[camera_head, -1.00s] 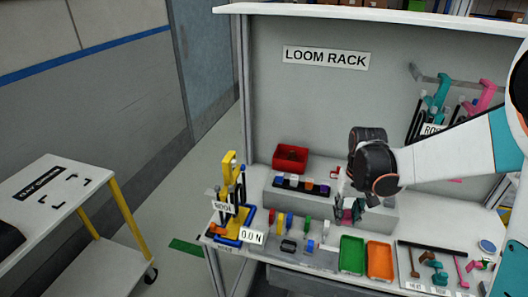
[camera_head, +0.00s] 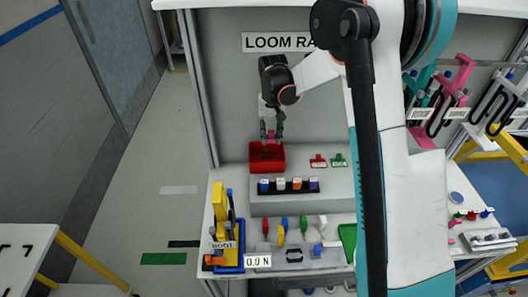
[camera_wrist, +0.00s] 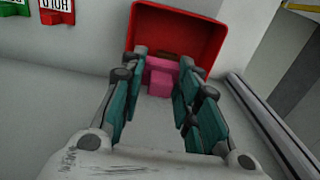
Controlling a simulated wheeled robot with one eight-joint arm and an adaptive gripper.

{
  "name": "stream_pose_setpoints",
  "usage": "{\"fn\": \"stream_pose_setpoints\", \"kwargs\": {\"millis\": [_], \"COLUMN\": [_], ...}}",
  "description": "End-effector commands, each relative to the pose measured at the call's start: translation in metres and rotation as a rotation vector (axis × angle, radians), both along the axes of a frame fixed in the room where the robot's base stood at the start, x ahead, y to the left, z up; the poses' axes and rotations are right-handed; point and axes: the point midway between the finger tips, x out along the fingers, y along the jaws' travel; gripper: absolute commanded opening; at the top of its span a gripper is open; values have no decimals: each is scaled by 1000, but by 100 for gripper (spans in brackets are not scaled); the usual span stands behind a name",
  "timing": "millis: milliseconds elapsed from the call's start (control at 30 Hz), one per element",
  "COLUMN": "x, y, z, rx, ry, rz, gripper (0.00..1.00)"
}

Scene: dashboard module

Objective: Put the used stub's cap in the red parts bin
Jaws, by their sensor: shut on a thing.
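My gripper (camera_head: 272,138) points down at the red parts bin (camera_head: 267,165) on the raised grey shelf. Its teal fingers (camera_wrist: 160,88) are shut on a small pink piece (camera_wrist: 160,80), which appears to be the cap. In the wrist view the pink piece overlaps the near edge of the red bin (camera_wrist: 205,22). In the head view the fingertips are at the bin's upper opening. I cannot tell whether the piece is inside the rim or just above it. The bin's floor is partly hidden by the fingers.
A black strip with several coloured-top blocks (camera_head: 289,186) lies in front of the bin. Red (camera_head: 318,161) and green (camera_head: 338,160) labelled holders stand to its right. A yellow and blue stand (camera_head: 222,225) is at the front left. My arm hides much of the right side.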

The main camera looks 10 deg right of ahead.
Motion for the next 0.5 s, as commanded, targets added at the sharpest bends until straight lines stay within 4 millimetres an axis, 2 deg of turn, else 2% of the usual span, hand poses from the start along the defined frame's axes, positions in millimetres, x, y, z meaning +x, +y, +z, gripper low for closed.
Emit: {"fn": "stream_pose_setpoints", "kwargs": {"millis": [500], "x": [0], "y": [0], "z": [-51], "rx": [0], "ry": [0], "rz": [1], "gripper": [20]}}
